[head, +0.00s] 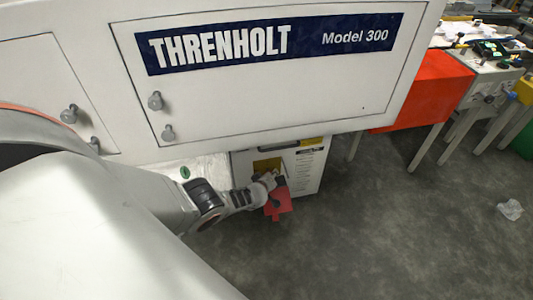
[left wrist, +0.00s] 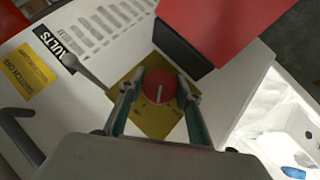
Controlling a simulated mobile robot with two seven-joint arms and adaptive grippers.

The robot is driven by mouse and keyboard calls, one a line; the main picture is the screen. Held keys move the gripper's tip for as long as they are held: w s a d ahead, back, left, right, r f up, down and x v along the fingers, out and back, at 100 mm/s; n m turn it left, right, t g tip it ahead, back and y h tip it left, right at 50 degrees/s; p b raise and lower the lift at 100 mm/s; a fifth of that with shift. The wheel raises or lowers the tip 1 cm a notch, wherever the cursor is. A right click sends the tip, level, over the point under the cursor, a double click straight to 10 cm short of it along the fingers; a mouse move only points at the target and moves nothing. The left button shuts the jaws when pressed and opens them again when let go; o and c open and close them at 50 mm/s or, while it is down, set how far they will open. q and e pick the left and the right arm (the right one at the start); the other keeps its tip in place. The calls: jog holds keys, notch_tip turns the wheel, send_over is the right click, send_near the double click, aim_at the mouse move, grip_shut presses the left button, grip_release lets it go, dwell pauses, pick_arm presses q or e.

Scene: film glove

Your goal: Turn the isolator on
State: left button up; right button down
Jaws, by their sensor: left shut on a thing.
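The isolator's round red knob (left wrist: 160,86) with a white line sits on a yellow plate (left wrist: 152,122) on a pale panel in the left wrist view. The two fingers of my left gripper (left wrist: 159,92) are shut on opposite sides of the knob. In the head view my left gripper (head: 271,181) reaches the front of the low white cabinet (head: 310,172), at its yellow plate (head: 266,165); the gripper hides the knob there. My right gripper is not in view.
A red block-like piece (head: 278,205) hangs by the gripper; it also shows close in the left wrist view (left wrist: 215,25), beside a dark flat part (left wrist: 183,43). The large Threnholt housing (head: 270,90) overhangs the cabinet.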

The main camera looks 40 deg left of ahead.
pick_arm(q)
jog(key=shift+w+a+r+m+g+y, duration=0.1)
jog(key=shift+m+g+y, duration=0.15)
jog(key=shift+g+y, duration=0.15)
jog(key=shift+w+a+r+m+g+y, duration=0.1)
jog(key=shift+m+g+y, duration=0.2)
jog(key=shift+g, duration=0.2)
jog(key=shift+f+m+g+y+b, duration=0.1)
jog(key=shift+m+g+y+b, duration=0.45)
jog(key=shift+g, duration=0.25)
jog(key=shift+g+y+b, duration=0.3)
jog(key=shift+y+b, duration=0.05)
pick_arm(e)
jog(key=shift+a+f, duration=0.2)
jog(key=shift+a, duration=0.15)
pick_arm(q)
jog(key=shift+m, duration=0.3)
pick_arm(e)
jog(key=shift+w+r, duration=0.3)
